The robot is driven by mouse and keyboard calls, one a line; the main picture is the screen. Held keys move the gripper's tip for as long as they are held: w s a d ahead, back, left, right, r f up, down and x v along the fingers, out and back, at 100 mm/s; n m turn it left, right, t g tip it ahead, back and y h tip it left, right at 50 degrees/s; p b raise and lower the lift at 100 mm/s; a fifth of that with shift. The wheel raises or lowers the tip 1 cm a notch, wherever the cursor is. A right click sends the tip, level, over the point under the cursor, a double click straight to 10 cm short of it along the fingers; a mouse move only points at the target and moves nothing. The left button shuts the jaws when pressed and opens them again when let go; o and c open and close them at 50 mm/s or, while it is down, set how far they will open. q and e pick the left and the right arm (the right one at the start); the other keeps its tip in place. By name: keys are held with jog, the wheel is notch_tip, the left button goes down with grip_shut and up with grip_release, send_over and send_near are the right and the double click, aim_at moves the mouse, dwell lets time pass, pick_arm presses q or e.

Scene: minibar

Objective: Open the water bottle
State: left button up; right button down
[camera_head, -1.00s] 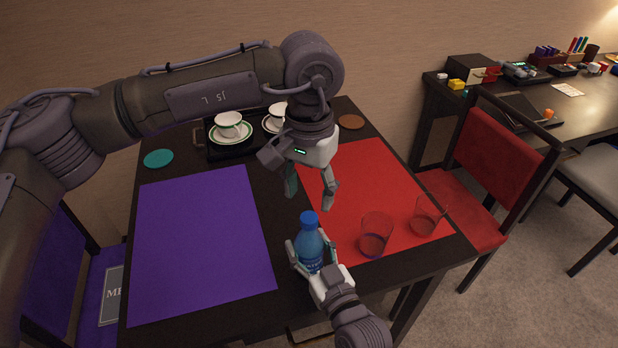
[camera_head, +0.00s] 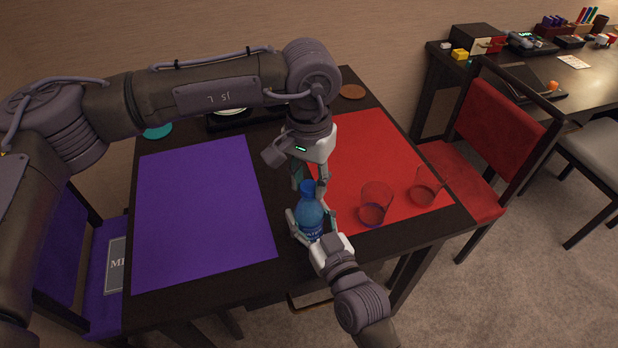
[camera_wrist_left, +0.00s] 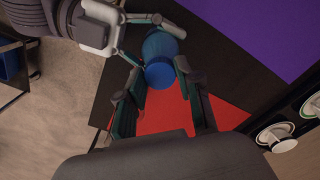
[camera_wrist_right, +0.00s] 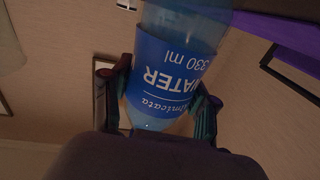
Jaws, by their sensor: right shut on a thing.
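The blue water bottle (camera_head: 309,222) stands upright near the table's front edge, between the purple and red mats. Its dark blue cap (camera_head: 307,188) is on top. My right gripper (camera_head: 311,216) is shut on the bottle's body from the front; in the right wrist view its fingers flank the blue label (camera_wrist_right: 172,75). My left gripper (camera_head: 310,187) points down over the cap, its fingers apart. In the left wrist view the cap (camera_wrist_left: 160,75) lies just beyond and between the open fingertips (camera_wrist_left: 155,80); I see no clear contact.
Two clear glasses, one (camera_head: 375,205) nearer and one (camera_head: 425,187) to its right, stand on the red mat (camera_head: 365,150). The purple mat (camera_head: 200,210) is bare. My left arm partly hides a black tray (camera_head: 222,122) at the back. A red chair (camera_head: 490,130) stands right.

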pick_arm(q)
grip_shut()
